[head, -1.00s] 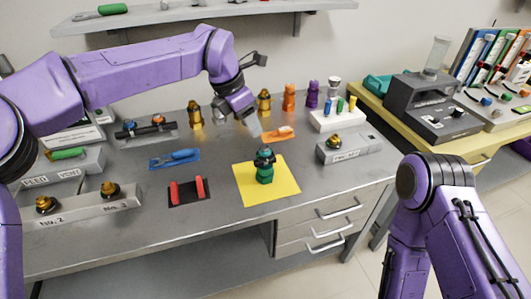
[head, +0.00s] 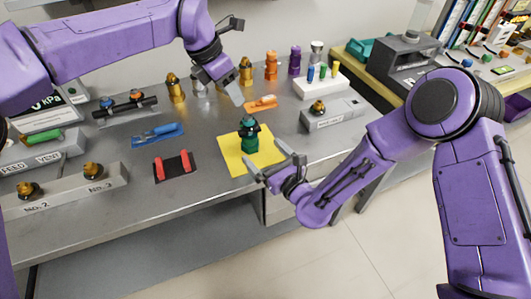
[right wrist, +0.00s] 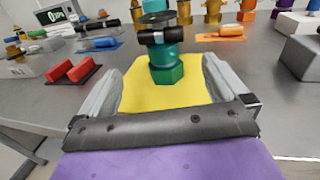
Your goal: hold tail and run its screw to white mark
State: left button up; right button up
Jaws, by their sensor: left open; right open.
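A green part (head: 250,140) stands upright on a yellow mat (head: 234,160). It has a hexagonal lower body and a dark cross-piece and disc on top. It also shows in the right wrist view (right wrist: 166,72), centred beyond my spread fingers. I cannot make out a white mark. My right gripper (head: 266,160) is open and empty at the mat's front right edge, pointing at the green part, apart from it. My left gripper (head: 234,92) is open above and behind the green part, fingers angled down, holding nothing.
A red-handled holder (head: 174,166) and a blue tool (head: 158,135) lie left of the mat. An orange tool (head: 261,104) lies behind it. Brass, orange and purple fittings line the back. A grey block (head: 332,116) stands at right. The bench's front edge is close under my right arm.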

aim_at(247, 132)
jog(key=shift+w+m, duration=0.3)
jog(key=shift+w, duration=0.05)
jog(key=x, duration=0.9)
jog(key=shift+w+a, duration=0.2)
jog(key=shift+w, duration=0.15)
grip_shut()
jog(key=c, duration=1.2)
grip_release()
grip_shut()
